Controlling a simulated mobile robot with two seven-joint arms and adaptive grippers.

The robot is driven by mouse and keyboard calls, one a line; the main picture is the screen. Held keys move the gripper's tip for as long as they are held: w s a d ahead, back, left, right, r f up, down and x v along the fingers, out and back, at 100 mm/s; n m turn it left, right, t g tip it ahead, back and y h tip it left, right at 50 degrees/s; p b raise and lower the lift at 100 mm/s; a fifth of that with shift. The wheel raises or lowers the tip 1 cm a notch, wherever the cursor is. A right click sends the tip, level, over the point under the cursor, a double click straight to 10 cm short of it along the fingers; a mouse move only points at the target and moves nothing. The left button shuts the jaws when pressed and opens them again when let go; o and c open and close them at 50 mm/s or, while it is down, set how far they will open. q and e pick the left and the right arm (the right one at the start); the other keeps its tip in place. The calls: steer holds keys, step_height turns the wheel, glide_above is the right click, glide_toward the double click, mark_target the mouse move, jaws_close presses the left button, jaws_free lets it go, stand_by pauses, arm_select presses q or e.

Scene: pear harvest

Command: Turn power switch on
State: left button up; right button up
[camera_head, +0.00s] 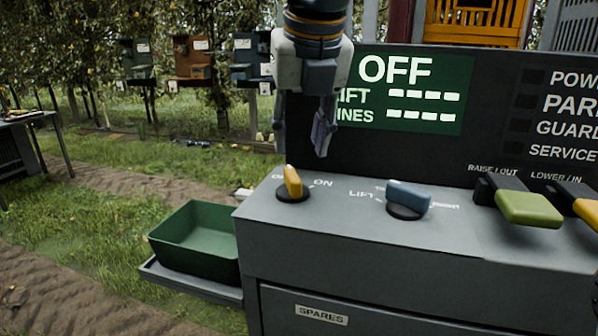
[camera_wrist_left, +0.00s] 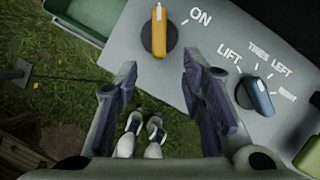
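The yellow power switch (camera_head: 293,182) stands on a round black base at the left end of the grey console top, beside the word ON. The green display above reads OFF. In the left wrist view the yellow switch (camera_wrist_left: 159,30) lies beyond the fingertips, slightly left of the middle of the gap. My left gripper (camera_head: 302,140) points down above and behind the switch, apart from it. Its fingers are spread with nothing between them; the left wrist view also shows the open fingers (camera_wrist_left: 165,85). My right gripper is not in view.
A blue lift selector (camera_head: 408,197) sits right of the switch. A green lever (camera_head: 527,208) and a yellow lever (camera_head: 588,210) are farther right. The display panel (camera_head: 425,92) rises behind. A green bin (camera_head: 196,238) is left of the console. Grass lies beyond.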

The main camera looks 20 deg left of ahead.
mark_target(295, 178)
arm_select(q)
steer(key=x, duration=0.9)
steer(key=shift+f, duration=0.1)
jaws_close()
